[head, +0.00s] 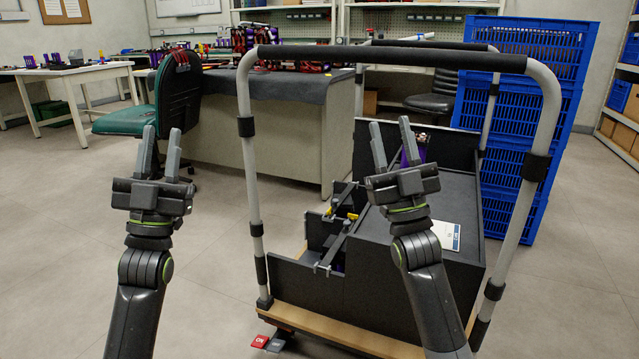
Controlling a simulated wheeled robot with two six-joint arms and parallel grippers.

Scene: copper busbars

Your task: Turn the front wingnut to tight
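A dark fixture (338,225) with black bars and small yellow parts sits in the open left section of a black box on a cart. No wingnut can be made out at this size, so I cannot tell how one is turned. My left gripper (161,142) is raised at the left, away from the cart, with its fingers apart and nothing between them. My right gripper (392,142) is raised in front of the box, to the right of the fixture in the picture. Its fingers are apart and empty. My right arm hides part of the box.
The cart has a grey tubular frame (247,175) with a black top bar, standing around the box (310,288). A white sheet (447,236) lies on the box. Blue crates (505,160) stand behind right. A green chair (125,120) and desk stand behind left. Floor at left is clear.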

